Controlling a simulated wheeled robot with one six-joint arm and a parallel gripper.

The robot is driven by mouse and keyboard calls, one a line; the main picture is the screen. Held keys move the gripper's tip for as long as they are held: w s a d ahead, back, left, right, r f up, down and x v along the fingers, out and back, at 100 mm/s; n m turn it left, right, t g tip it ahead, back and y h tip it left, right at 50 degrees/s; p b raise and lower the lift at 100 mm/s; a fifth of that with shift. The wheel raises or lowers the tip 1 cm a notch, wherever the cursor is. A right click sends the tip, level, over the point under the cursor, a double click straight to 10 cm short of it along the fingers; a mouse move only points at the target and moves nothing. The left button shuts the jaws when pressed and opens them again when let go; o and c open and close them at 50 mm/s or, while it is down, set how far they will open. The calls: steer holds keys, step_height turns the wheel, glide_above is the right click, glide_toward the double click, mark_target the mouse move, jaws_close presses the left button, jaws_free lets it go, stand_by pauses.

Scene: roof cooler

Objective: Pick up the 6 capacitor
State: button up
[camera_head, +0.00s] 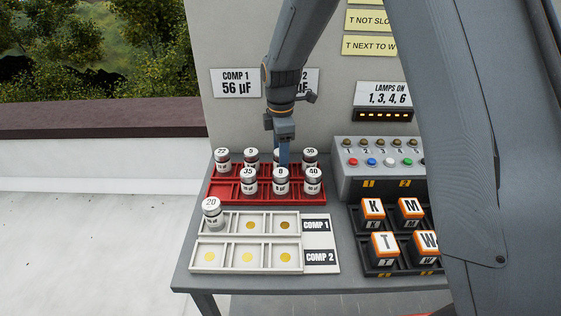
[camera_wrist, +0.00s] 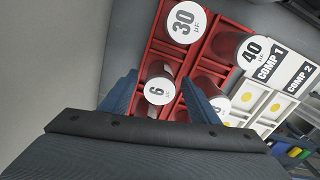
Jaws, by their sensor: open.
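The 6 capacitor (camera_wrist: 160,92) is a cylinder with a white round top, standing in a compartment of the red tray (camera_wrist: 194,57). In the wrist view it shows between the two spread fingers of my gripper (camera_wrist: 162,100), with a gap on each side. In the head view my gripper (camera_head: 283,158) points down over the tray's back row and hides most of this capacitor. My gripper is open and holds nothing. I cannot tell how far the fingertips reach down beside the capacitor.
The 30 capacitor (camera_wrist: 184,22) and 40 capacitor (camera_wrist: 253,51) stand close by; another capacitor (camera_wrist: 220,104) is partly behind a finger. The 20 capacitor (camera_head: 212,213) stands in the white tray (camera_head: 237,240). A button panel (camera_head: 380,172) and lettered blocks (camera_head: 385,245) are at the right.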

steer(key=c, duration=1.2)
steer(key=shift+r, duration=0.15)
